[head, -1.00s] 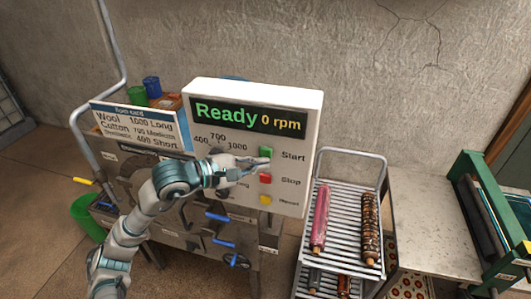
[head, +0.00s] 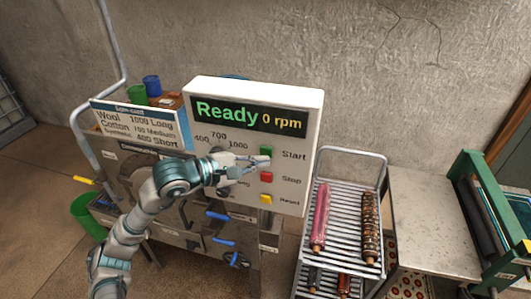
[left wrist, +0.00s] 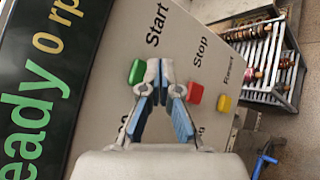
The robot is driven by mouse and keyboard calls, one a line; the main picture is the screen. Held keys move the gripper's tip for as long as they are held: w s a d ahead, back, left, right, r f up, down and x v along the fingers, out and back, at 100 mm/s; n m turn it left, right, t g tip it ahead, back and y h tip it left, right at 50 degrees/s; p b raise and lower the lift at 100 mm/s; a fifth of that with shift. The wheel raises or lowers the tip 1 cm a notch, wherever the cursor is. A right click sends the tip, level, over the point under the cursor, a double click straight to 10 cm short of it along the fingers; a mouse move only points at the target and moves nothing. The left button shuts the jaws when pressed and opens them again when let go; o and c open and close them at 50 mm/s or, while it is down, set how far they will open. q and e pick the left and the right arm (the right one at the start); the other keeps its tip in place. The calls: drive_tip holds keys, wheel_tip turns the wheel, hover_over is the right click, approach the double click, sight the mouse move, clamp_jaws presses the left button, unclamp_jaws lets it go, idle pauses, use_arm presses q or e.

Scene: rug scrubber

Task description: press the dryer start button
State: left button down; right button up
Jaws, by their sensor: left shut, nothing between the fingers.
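The white control panel (head: 210,90) stands upright with a dark display reading "Ready 0 rpm". On its right side are a green button (head: 265,151) labelled Start, a red button (head: 266,177) labelled Stop and a yellow button (head: 265,199) below. My left gripper (head: 266,162) is shut and empty, its tips in front of the panel just below the green button. In the left wrist view the shut fingertips (left wrist: 160,66) are between the green button (left wrist: 137,71) and the red button (left wrist: 195,93), nearer the green. I cannot tell whether they touch the panel. My right gripper is not in view.
A wire-shelf cart (head: 341,225) with rolled rugs stands right of the panel. A grey table (head: 425,215) and a green-framed machine (head: 480,210) are farther right. A spin card sign (head: 135,125) and blue and green cups stand at left.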

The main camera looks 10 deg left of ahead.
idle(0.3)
use_arm(q)
drive_tip(key=shift+w, duration=0.1)
drive_tip(key=shift+w+d, duration=0.1)
drive_tip(key=shift+w, duration=0.2)
drive_tip(key=shift+w, duration=0.4)
idle(0.8)
drive_tip(key=shift+s, duration=0.1)
drive_tip(key=shift+s+b, duration=0.5)
drive_tip(key=shift+s, duration=0.25)
drive_tip(key=shift+s, duration=0.1)
